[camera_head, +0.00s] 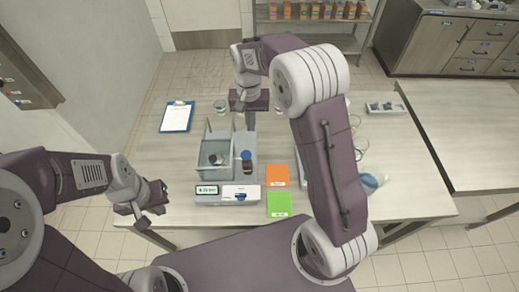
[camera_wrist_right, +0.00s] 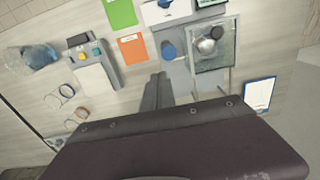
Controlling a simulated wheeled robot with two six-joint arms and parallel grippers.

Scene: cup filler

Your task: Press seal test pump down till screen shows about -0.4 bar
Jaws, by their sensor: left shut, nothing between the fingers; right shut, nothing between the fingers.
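The grey seal test station (camera_head: 240,178) stands mid-table. Its blue pump knob (camera_head: 246,155) is upright to the right of the clear chamber (camera_head: 208,147); the knob also shows in the right wrist view (camera_wrist_right: 168,50). The small screen (camera_head: 207,190) is at the station's front left; its digits are too small to read surely. My right gripper (camera_head: 249,120) is shut and empty above the station's back end, behind the knob. In the wrist view its fingers (camera_wrist_right: 157,82) appear apart from the knob. My left gripper (camera_head: 145,218) is shut and empty near the table's front left edge.
Orange (camera_head: 277,175) and green (camera_head: 278,204) cards lie right of the station. A clipboard (camera_head: 177,117) lies at the back left. A cup (camera_head: 220,107) stands behind the station. A metallic round object (camera_wrist_right: 207,45) is in the chamber. The table's left front is clear.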

